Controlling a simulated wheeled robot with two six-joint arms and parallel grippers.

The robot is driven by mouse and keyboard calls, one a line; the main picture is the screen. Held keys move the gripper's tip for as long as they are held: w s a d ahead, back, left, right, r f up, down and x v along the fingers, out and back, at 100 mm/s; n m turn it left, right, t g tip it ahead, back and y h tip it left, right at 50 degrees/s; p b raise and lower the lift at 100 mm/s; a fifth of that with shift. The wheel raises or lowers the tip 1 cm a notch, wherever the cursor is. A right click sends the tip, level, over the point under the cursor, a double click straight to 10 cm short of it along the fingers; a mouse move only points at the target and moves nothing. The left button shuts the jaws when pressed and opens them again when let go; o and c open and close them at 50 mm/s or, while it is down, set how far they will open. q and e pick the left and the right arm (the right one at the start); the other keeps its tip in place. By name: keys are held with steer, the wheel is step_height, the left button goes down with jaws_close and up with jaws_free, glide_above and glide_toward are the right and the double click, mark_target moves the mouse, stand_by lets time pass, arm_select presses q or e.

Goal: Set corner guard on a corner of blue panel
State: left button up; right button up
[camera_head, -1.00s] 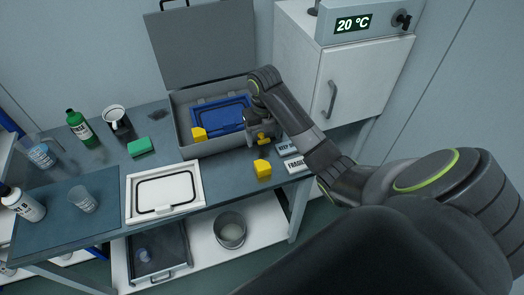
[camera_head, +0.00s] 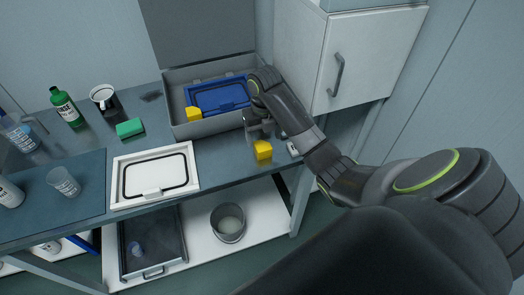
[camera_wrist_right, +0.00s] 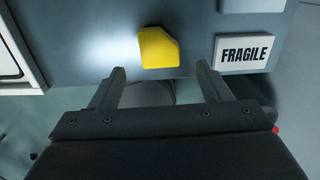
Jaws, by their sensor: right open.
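The blue panel (camera_head: 218,97) lies in the open grey case (camera_head: 206,129) on the bench. A yellow corner guard (camera_head: 194,114) sits at its near left corner. The panel's right side is partly hidden by my right arm. Another yellow corner guard (camera_head: 263,150) lies on the bench near the front edge, and it also shows in the right wrist view (camera_wrist_right: 158,47). My right gripper (camera_wrist_right: 161,72) is open and empty, with this guard ahead of its fingertips and not between them. In the head view the right gripper (camera_head: 260,131) is just behind that guard. My left gripper is not in view.
A white framed panel (camera_head: 153,192) lies left of the case. A box marked FRAGILE (camera_wrist_right: 243,54) is right of the loose guard. A green sponge (camera_head: 130,128), a mug (camera_head: 104,98) and bottles stand farther left. A white cabinet (camera_head: 365,60) is at the right.

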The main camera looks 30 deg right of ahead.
mark_target(263, 146)
steer(key=shift+w+f+b, duration=0.1)
steer(key=shift+f+b, duration=0.5)
steer(key=shift+b, duration=0.05)
steer(key=f, duration=0.1)
steer(key=f+b, duration=0.2)
steer(key=shift+w+d+f, duration=0.1)
steer(key=shift+w+f, duration=0.1)
steer(key=shift+w, duration=0.05)
steer(key=shift+f, duration=0.3)
steer(key=shift+c, duration=0.4)
steer(key=c, duration=1)
